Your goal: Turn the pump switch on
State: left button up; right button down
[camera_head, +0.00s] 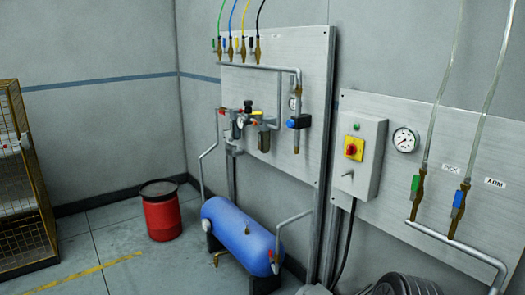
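A grey switch box (357,155) is mounted on the right metal wall panel. On its front is a red rotary knob on a yellow plate (354,148), with a small green light or button (357,126) above it. A small pale lever or knob (347,174) sticks out lower on the box. I cannot read any label on the box, nor tell the switch's setting. A round white gauge (405,140) is just right of the box. Neither of my grippers shows in this view.
Right of the gauge, a green-handled valve (417,187) and a blue-handled valve (460,199) sit on a pipe, with clear hoses above. A blue tank (240,234) and red drum (161,211) stand on the floor. A dark ribbed machine (405,286) is below the box.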

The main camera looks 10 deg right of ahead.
aim_at(351, 149)
jog(key=i+z, duration=0.45)
jog(key=i+j+z, duration=0.2)
jog(key=z, duration=0.2)
jog(key=i+j+z, duration=0.25)
jog(key=z, duration=0.2)
jog(key=i+l+z, duration=0.25)
jog(key=i+z, duration=0.25)
jog(key=i, duration=0.05)
